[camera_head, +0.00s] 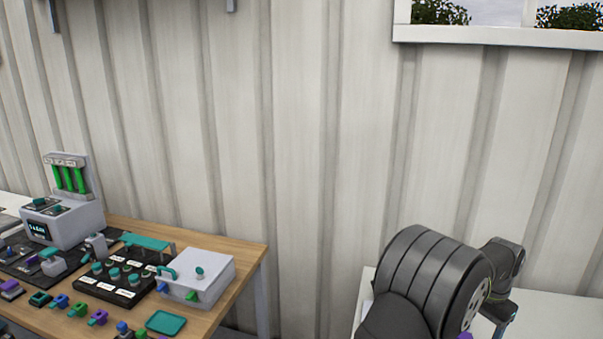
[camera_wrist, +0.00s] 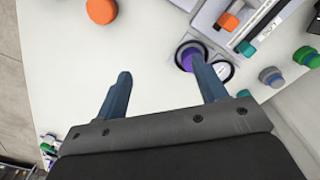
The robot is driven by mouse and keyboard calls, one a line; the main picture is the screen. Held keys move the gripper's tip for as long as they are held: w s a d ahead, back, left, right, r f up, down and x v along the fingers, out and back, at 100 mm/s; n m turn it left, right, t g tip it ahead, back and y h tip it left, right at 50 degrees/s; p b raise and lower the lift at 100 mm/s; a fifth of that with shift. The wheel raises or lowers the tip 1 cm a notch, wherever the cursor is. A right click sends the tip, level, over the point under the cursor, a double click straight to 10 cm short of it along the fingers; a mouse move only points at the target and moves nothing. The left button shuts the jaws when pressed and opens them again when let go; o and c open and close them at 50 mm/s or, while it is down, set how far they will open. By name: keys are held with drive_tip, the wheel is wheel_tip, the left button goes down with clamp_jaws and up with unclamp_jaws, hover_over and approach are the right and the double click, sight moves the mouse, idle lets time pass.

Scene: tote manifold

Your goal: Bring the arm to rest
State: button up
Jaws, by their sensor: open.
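My gripper (camera_wrist: 160,66) is open in the wrist view, with its two blue fingers spread wide over a white surface and nothing between them. A purple round piece (camera_wrist: 187,60) in a dark ring lies beside the right fingertip, which partly covers it; I cannot tell whether they touch. In the head view my dark arm fills the lower right corner, and the gripper's fingers cannot be made out there.
The wrist view shows an orange round cap (camera_wrist: 101,11), a grey-white fixture (camera_wrist: 213,22) and several coloured knobs at right. In the head view, a wooden table (camera_head: 240,252) at left holds a white box (camera_head: 205,270), a green tray (camera_head: 166,322) and several small parts.

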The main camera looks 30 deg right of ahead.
drive_tip(key=s+a, duration=0.3)
drive_tip(key=a, duration=0.3)
drive_tip(key=s+a+r, duration=0.1)
drive_tip(key=s+a, duration=0.2)
drive_tip(key=a, duration=0.4)
drive_tip(key=shift+s+a+r, duration=0.15)
drive_tip(key=shift+s+r, duration=0.15)
drive_tip(key=shift+s, duration=0.1)
drive_tip(key=o, duration=0.8)
drive_tip(key=shift+c, duration=0.2)
drive_tip(key=s+d+r+n, duration=0.1)
drive_tip(key=d+r+n, duration=0.3)
drive_tip(key=d+n, duration=0.4)
drive_tip(key=shift+n, duration=0.5)
drive_tip(key=f, duration=0.3)
drive_tip(key=a+f, duration=0.1)
drive_tip(key=f, duration=0.6)
drive_tip(key=shift+a+f, duration=0.2)
drive_tip(key=shift+a, duration=0.05)
